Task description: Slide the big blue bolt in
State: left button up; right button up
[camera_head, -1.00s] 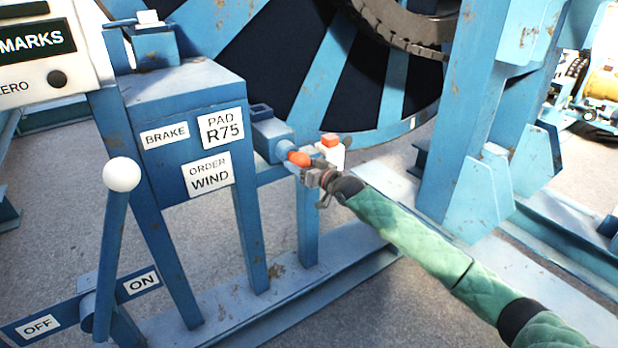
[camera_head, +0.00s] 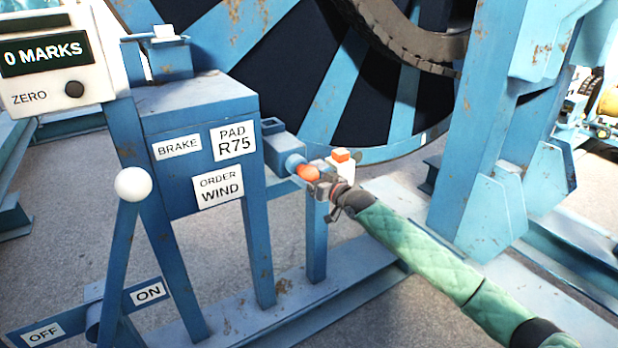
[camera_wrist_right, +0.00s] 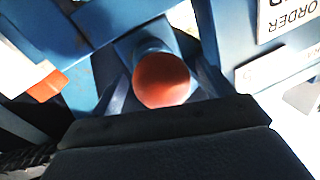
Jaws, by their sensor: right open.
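The big blue bolt (camera_head: 294,163) lies in a blue housing to the right of the brake box, with its rounded orange end (camera_head: 308,173) sticking out toward my right gripper (camera_head: 316,182). In the right wrist view the round orange end face (camera_wrist_right: 162,80) is at the middle, with a blue barrel behind it. My right gripper (camera_wrist_right: 163,92) is open, with a finger on either side of the orange end. Whether the fingers touch it I cannot tell. The bolt's far end is hidden in the housing. My left gripper is not in view.
The brake box (camera_head: 200,105) carries BRAKE, PAD R75 and ORDER WIND signs. A small white block with an orange top (camera_head: 341,157) is just behind my right gripper. A white-knobbed lever (camera_head: 133,184) stands at left. The large reel (camera_head: 340,90) and a blue post (camera_head: 490,150) stand behind.

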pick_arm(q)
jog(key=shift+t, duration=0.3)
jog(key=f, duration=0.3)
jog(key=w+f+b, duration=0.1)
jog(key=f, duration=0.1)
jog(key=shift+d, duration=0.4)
pick_arm(e)
jog(key=v, duration=0.7)
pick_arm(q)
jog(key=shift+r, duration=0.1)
